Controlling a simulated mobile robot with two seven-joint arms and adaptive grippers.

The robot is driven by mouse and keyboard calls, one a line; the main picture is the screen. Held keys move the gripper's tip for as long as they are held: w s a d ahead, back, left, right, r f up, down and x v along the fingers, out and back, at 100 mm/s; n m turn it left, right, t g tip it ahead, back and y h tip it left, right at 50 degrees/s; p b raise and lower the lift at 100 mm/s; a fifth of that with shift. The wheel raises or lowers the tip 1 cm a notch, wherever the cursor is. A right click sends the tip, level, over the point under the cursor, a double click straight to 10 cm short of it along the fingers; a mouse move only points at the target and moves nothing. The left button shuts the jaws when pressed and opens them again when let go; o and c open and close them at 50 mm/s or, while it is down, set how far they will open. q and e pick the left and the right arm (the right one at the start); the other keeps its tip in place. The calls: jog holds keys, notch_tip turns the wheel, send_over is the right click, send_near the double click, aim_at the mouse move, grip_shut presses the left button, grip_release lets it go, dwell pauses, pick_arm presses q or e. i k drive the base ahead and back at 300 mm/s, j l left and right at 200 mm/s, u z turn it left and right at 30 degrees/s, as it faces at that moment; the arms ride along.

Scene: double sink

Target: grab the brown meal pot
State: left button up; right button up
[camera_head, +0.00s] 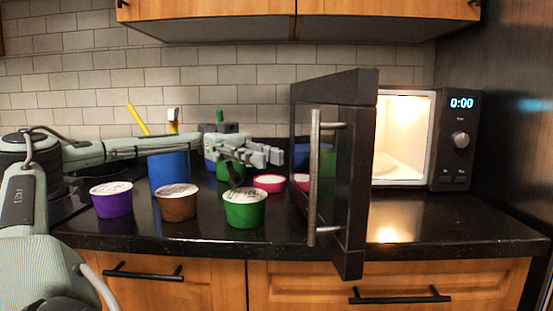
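The brown meal pot (177,205) stands upright on the black counter, with a pale printed lid. A purple pot (112,201) stands to its left and a green pot (244,212) to its right. My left gripper (272,156) is above the counter, behind and to the right of the brown pot, apart from it and pointing right toward the microwave door. Its fingers look close together, but their opening is not clear. My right gripper is not in view.
The microwave (405,140) is lit inside, and its door (345,180) stands open over the counter's front edge. A blue cup (168,173) with upright utensils is behind the brown pot. A pink-red pot (269,184) sits near the door. Counter (440,228) right of the door is clear.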

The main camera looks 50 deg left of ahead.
aim_at(177, 203)
jog(key=k, duration=1)
